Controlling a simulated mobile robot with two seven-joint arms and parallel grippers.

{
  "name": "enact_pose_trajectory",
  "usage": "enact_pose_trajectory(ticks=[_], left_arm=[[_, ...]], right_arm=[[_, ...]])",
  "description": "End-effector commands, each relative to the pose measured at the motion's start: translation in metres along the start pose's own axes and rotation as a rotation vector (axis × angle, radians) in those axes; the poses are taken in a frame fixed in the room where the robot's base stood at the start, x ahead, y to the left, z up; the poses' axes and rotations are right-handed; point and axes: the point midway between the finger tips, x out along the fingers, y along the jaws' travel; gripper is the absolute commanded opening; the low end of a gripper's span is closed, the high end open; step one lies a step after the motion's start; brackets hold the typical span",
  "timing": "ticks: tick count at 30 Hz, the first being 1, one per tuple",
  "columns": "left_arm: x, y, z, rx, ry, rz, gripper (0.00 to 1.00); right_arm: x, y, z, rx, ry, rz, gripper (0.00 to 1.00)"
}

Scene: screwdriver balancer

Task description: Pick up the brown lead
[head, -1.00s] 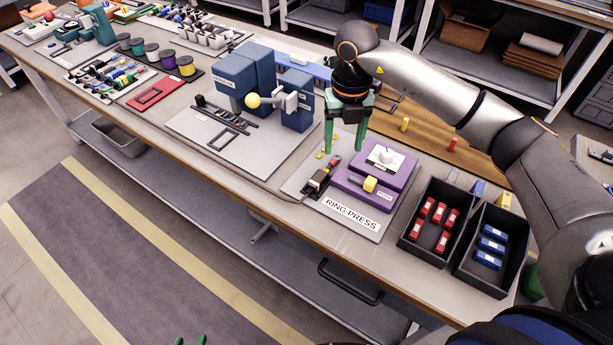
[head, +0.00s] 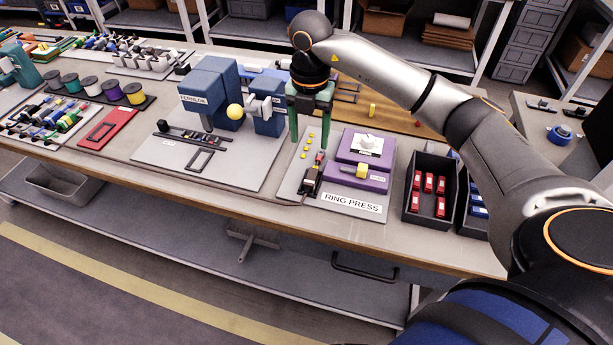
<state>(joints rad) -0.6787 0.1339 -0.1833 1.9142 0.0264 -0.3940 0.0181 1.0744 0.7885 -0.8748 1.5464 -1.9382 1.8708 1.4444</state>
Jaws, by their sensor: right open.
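I cannot make out a brown lead for certain in the head view. My right gripper (head: 310,136) is open, pointing down with green fingers apart, above the back left part of the ring press plate (head: 287,188). Nothing shows between its fingers. On that plate, below the gripper, stands a small dark device with a red part (head: 313,177). The purple ring press (head: 365,160) with its white dial is just right of the gripper. My left gripper is out of view.
A black bin (head: 430,217) of red parts is at right. Several spools (head: 90,86) and small coloured parts fill the left. A brown mat (head: 395,112) lies behind the gripper.

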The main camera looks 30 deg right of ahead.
Motion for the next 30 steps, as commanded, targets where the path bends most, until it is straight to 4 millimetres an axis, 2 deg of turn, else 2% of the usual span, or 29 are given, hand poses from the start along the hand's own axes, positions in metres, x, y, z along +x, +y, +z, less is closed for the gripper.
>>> enact_pose_trajectory(ticks=[10,17,25,30], left_arm=[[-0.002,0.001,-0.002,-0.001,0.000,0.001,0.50],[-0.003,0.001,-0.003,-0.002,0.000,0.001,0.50],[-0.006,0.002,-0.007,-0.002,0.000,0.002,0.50],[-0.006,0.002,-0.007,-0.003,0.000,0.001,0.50]], right_arm=[[0.058,-0.001,-0.001,0.002,0.003,-0.004,0.65],[0.075,-0.002,-0.002,-0.001,0.002,-0.003,0.65],[0.114,-0.005,-0.005,0.001,0.002,-0.003,0.65],[0.123,-0.005,-0.004,0.000,0.001,-0.002,0.65]])
